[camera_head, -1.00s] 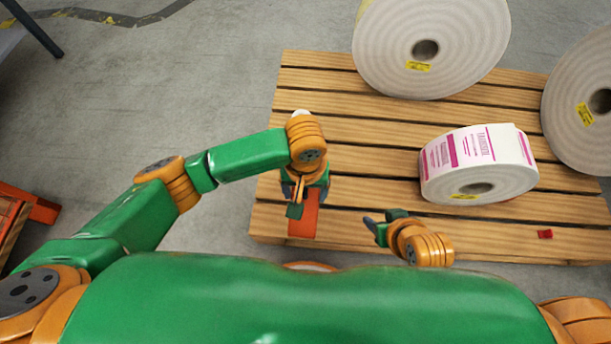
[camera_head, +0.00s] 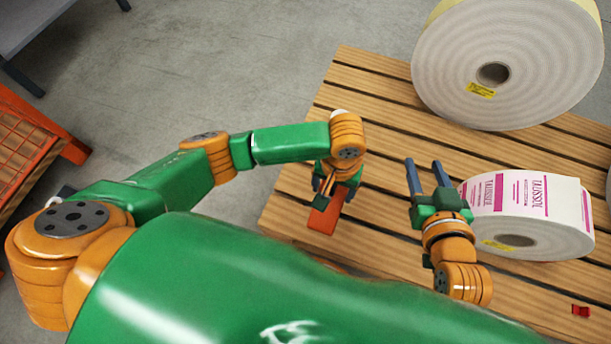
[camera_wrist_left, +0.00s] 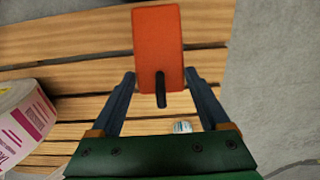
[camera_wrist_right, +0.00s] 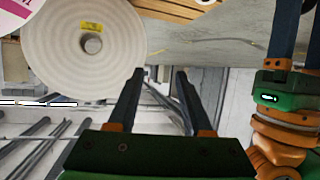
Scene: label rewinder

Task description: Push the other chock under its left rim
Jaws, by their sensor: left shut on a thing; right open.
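An orange chock (camera_head: 325,216) is held in my left gripper (camera_head: 336,190), over the left part of the pallet. My right gripper (camera_head: 428,165) is open and empty, just left of the roll. Whether anything is under the roll's left rim is hidden.
A large plain roll (camera_head: 510,65) stands at the back right of the wooden pallet (camera_head: 290,195). A small red piece (camera_head: 581,310) lies at the pallet's lower right. An orange mesh crate (camera_head: 30,140) stands on the floor at left. Bare pallet boards lie between chock and roll.

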